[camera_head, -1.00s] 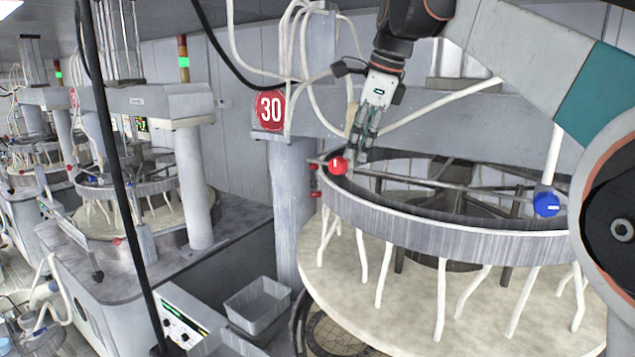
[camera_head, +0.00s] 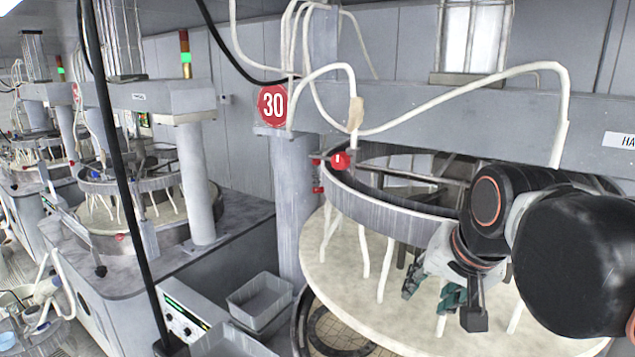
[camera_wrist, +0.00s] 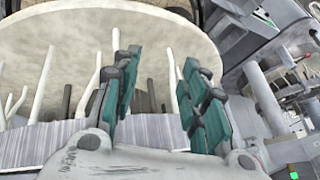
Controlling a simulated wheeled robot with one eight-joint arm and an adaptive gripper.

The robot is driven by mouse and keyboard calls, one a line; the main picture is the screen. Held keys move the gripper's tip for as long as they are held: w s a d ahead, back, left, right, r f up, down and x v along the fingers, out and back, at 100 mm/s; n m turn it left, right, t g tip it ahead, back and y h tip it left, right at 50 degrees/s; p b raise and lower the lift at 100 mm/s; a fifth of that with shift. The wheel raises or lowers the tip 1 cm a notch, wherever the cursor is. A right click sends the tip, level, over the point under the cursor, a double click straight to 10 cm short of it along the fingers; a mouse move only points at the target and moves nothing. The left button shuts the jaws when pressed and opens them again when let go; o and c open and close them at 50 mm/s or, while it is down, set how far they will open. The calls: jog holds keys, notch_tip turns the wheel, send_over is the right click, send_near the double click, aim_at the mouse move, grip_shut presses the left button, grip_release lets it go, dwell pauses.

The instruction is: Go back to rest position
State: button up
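My gripper (camera_head: 432,284) is in front of the round platen machine in the head view, below its ring. Its two green-padded fingers are apart with nothing between them, as the wrist view (camera_wrist: 155,95) also shows. My dark arm links fold in at the lower right of the head view. The cream platen (camera_head: 345,262) lies behind and below the gripper. A red knob (camera_head: 340,160) sits at the left of the grey ring (camera_head: 375,212). Part of the ring's right side is hidden by my arm.
A post with a red "30" sign (camera_head: 272,104) stands left of the platen. White hoses (camera_head: 470,88) loop over the grey beam (camera_head: 420,105). A grey bin (camera_head: 260,300) and a control box (camera_head: 183,318) are at lower left. A dark cable (camera_head: 125,190) hangs at left. More machines stand farther left.

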jog(key=s+d+f+n+t, duration=0.15)
jog(key=s+f+n, duration=0.35)
jog(key=s+f, duration=0.5)
notch_tip(320, 180, down, 44)
jog(key=w+b, duration=0.1)
jog(key=b, duration=4.1)
jog(key=shift+w+d+r+h, duration=0.2)
jog(key=shift+w+r+h, duration=0.05)
jog(key=shift+w+h, duration=0.1)
jog(key=shift+g, duration=0.35)
